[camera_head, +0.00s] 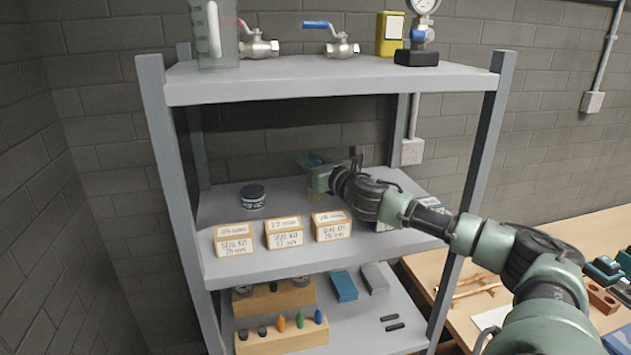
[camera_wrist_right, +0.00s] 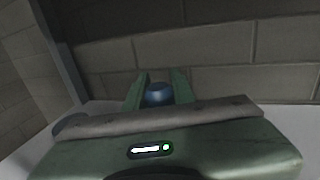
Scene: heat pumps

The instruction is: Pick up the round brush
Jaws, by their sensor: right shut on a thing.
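My right gripper (camera_head: 312,162) reaches over the back of the middle shelf, with its green fingers pointing left. In the right wrist view its two fingers (camera_wrist_right: 159,92) stand upright on either side of a blue, rounded end, which I take to be the round brush (camera_wrist_right: 159,95). The gripper is shut on it. In the head view only a small blue-green bit shows at the fingers. The rest of the brush, including any bristles, is hidden. My left gripper is not in view.
The middle shelf (camera_head: 310,262) also holds a dark jar (camera_head: 252,197) and labelled seal kit boxes (camera_head: 284,233). The top shelf (camera_head: 320,88) is above the arm. Below, a wooden block (camera_head: 280,340) holds coloured pieces. A workbench (camera_head: 590,225) stands at right.

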